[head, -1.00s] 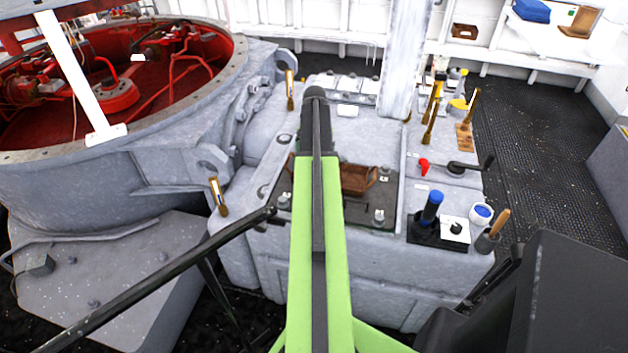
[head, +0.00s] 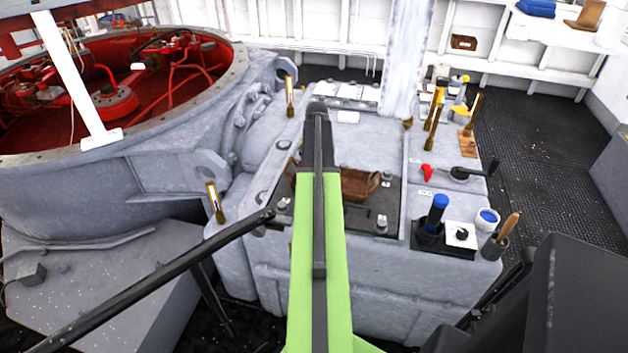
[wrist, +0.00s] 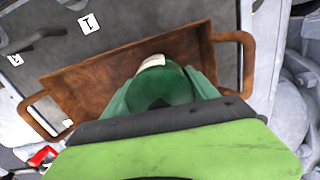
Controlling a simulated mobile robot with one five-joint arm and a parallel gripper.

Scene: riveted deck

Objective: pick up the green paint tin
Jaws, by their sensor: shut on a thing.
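The green paint tin (wrist: 165,88) shows in the wrist view, with a pale patch at its far end. My gripper (wrist: 160,78) is shut on it, with a finger on each side. The tin appears over the brown wooden tray; I cannot tell whether it touches the tray. In the head view my arm hides the gripper and the tin, and part of the tray (head: 358,185) shows right of the arm.
The tray sits on a dark plate (head: 375,220) on the grey machine housing. To the right stand a blue-topped handle (head: 437,212), a white pot with blue inside (head: 487,219) and brass levers (head: 434,122). A large red-lined ring (head: 120,110) lies left. Dark floor (head: 525,150) is open right.

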